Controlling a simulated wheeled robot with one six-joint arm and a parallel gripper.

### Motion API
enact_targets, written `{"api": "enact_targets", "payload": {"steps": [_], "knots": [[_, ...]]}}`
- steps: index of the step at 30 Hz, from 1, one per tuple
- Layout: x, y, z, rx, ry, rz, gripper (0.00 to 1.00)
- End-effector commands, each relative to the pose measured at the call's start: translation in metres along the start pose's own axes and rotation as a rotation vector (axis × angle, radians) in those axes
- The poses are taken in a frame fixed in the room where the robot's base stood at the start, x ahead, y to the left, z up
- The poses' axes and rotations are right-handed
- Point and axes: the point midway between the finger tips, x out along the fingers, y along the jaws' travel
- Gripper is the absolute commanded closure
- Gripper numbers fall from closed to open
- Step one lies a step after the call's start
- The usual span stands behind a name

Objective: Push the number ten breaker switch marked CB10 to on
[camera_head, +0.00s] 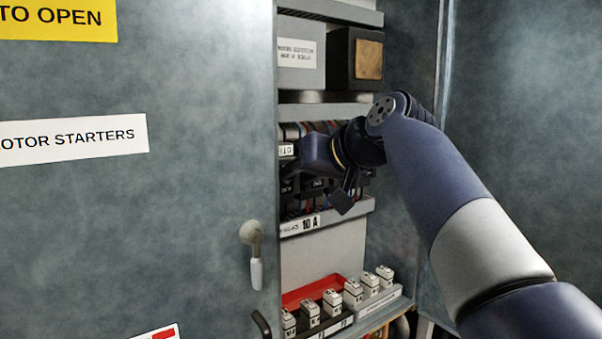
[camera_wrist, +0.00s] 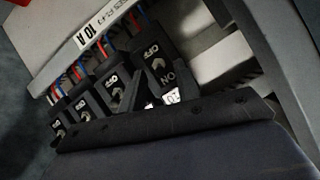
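The breakers stand in a row inside the open cabinet. In the wrist view the end breaker (camera_wrist: 160,66) is black, with OFF and ON printed on its face. A white label partly reading 10 (camera_wrist: 172,97) sits at its edge, partly covered by my gripper (camera_wrist: 140,122). I cannot tell which way its switch is set. In the head view my gripper (camera_head: 344,196) is in front of the row and hides that end of it. Its dark fingers are close to the breakers; contact and finger opening are unclear.
A rail strip marked 10 A (camera_head: 309,223) runs below the breakers. Lower down are a red tray (camera_head: 310,291) and several white-topped plug-in units (camera_head: 333,300). A dark box (camera_head: 354,58) sits on the shelf above. The cabinet door with its handle (camera_head: 252,240) stands left.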

Motion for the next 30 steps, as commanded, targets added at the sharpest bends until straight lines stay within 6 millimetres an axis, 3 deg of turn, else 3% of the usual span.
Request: {"api": "enact_targets", "payload": {"steps": [8, 21, 30], "knots": [[-0.006, 0.0, 0.0, 0.0, 0.003, 0.0, 0.69], [-0.086, 0.001, 0.001, 0.0, 0.004, 0.003, 0.69], [-0.108, 0.0, 0.0, -0.001, 0.001, 0.001, 0.69]]}}
